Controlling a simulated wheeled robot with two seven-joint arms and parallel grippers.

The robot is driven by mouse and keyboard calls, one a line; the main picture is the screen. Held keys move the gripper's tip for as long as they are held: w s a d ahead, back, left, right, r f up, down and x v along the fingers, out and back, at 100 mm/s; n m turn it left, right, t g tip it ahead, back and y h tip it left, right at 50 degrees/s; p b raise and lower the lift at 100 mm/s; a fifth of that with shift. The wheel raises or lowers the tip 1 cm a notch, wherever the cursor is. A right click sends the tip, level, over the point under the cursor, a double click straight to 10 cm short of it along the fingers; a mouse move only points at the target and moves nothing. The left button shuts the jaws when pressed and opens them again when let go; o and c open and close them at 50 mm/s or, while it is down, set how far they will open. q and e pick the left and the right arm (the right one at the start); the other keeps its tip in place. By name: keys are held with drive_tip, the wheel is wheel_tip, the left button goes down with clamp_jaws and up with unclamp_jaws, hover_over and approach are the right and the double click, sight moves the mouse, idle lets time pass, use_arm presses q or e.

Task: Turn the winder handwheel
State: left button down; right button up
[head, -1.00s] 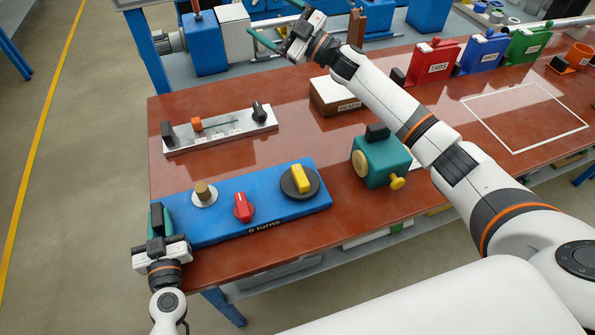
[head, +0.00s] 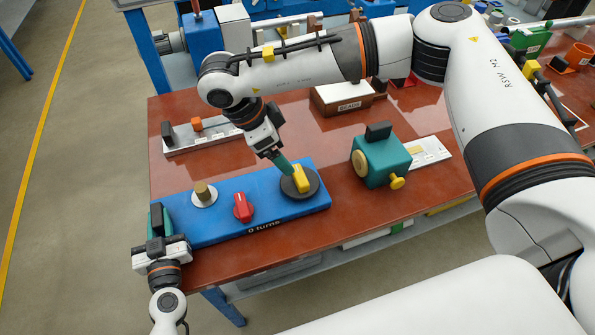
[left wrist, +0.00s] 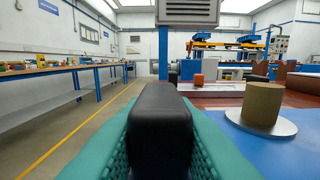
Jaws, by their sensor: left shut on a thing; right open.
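The blue winder panel (head: 225,221), labelled "0 turns", lies on the red-brown table. A dark round handwheel (head: 313,190) with a yellow handle (head: 301,180) sits at its right end. A red knob (head: 243,208) and a tan cylinder on a pale disc (head: 204,196) stand left of it. My right gripper (head: 285,165) is open and points down just at the yellow handle; whether it touches is unclear. My left gripper (head: 158,222) is shut on a black grip at the panel's left end; the black grip (left wrist: 163,125) shows between its green fingers in the left wrist view.
A grey slide fixture (head: 198,141) lies behind the panel, partly under my right arm. A teal box (head: 382,163) with a yellow knob stands right of the panel. A brown box (head: 340,98) stands further back. Bare table lies between panel and teal box.

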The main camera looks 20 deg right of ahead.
sight(299, 174)
drive_tip(key=x, duration=1.1)
drive_tip(key=shift+f, duration=0.3)
drive_tip(key=c, duration=1)
